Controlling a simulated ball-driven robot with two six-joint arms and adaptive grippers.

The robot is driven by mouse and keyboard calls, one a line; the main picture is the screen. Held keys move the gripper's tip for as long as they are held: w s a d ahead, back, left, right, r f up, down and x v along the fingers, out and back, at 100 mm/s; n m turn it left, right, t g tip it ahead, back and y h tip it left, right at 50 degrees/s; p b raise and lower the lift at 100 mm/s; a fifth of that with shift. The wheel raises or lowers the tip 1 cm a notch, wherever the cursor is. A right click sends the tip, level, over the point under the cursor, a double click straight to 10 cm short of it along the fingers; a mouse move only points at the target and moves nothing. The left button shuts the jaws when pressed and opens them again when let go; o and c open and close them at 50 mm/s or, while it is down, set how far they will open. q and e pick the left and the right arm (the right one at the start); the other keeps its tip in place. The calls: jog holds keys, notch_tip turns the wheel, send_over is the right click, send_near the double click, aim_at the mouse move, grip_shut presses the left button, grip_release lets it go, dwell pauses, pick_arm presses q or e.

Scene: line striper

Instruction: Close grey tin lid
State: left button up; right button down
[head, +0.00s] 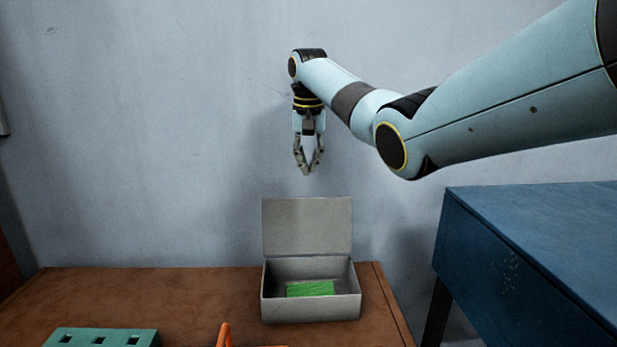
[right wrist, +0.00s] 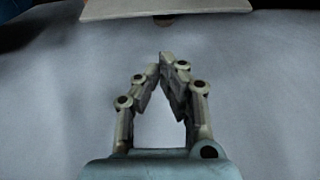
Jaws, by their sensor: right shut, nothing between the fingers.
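The grey tin (head: 312,308) stands on the brown table near its right end. Its lid (head: 307,228) is open and stands upright at the back of the tin. A green block (head: 310,288) lies inside the tin. My right gripper (head: 307,172) is shut and empty, pointing down above the lid's top edge and apart from it. In the right wrist view my right gripper's fingertips (right wrist: 166,62) come together with nothing between them. A pale flat edge at the top there may be the lid (right wrist: 165,9). My left gripper is not in view.
The brown table (head: 190,290) runs along a grey wall. A teal block with square holes (head: 102,338) and an orange object (head: 224,337) are at the table's front edge. A blue cabinet (head: 530,240) stands at the right. The table left of the tin is clear.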

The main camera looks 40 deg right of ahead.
jog(key=f, duration=0.2)
jog(key=f+b, duration=0.1)
jog(key=f, duration=0.5)
jog(key=shift+w+d+f, duration=0.1)
jog(key=shift+w+d, duration=0.25)
